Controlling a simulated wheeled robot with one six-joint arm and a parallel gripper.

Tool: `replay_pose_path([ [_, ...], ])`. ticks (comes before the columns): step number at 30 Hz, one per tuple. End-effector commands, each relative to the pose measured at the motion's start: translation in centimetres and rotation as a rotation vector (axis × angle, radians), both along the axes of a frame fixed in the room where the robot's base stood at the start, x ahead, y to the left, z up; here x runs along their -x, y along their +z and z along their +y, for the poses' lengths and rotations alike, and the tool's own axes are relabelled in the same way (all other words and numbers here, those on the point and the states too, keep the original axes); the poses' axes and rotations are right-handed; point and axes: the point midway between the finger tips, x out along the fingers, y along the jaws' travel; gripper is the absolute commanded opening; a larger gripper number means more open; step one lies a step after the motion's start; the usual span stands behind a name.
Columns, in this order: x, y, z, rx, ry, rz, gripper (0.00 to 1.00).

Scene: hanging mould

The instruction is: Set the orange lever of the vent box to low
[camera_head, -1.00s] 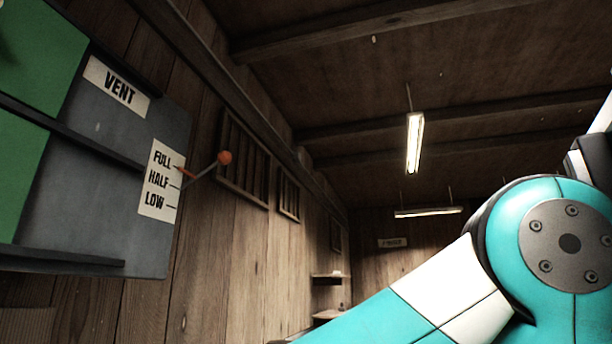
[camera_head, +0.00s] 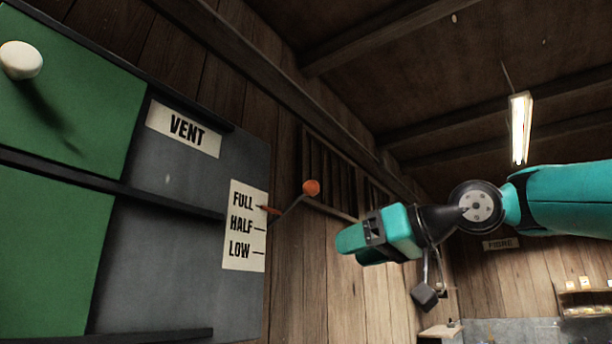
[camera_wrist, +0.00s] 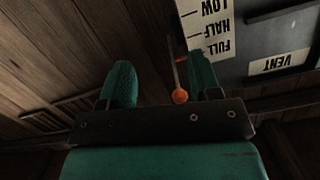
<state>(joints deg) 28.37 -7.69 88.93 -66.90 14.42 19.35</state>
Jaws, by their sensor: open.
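The grey vent box (camera_head: 160,265) is on the left in the head view, with a white scale label (camera_head: 244,243) reading FULL, HALF, LOW. Its lever (camera_head: 311,188) has an orange ball on a thin rod; the red pointer is at FULL. My gripper (camera_head: 350,248) is open and empty, to the right of and a little below the ball in the head view. In the wrist view the orange ball (camera_wrist: 180,96) appears between the two teal fingers, closer to the right one. The fingers are not closed on it, and I cannot tell the depth between them.
Green panels (camera_head: 70,110) with a white knob (camera_head: 20,60) lie left of the vent box. A slatted wall vent (camera_head: 330,170) is behind the lever. A shelf (camera_head: 585,300) stands far right. The space between box and gripper looks clear.

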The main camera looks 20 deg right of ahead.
Motion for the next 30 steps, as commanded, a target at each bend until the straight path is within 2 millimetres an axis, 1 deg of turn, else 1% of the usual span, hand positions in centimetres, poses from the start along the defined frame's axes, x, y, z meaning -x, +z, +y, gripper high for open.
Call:
replay_pose_path([
  [1, 0.4, 4.3, -1.8, 0.002, -0.017, -0.076, 0.57],
  [3, 1.4, 8.0, -3.0, 0.01, -0.015, -0.156, 0.57],
  [6, 2.8, 11.2, -4.0, 0.027, -0.006, -0.226, 0.57],
  [8, 3.4, 12.2, -4.2, 0.034, -0.001, -0.249, 0.57],
  [10, 3.7, 12.8, -4.2, 0.042, 0.005, -0.263, 0.57],
  [12, 3.6, 13.0, -4.0, 0.043, 0.009, -0.268, 0.57],
  [17, 2.1, 13.0, -2.7, 0.041, 0.013, -0.268, 0.57],
  [23, -1.0, 13.1, -0.4, 0.041, 0.015, -0.265, 0.57],
  [30, -5.4, 13.3, 2.8, 0.042, 0.014, -0.263, 0.57],
])
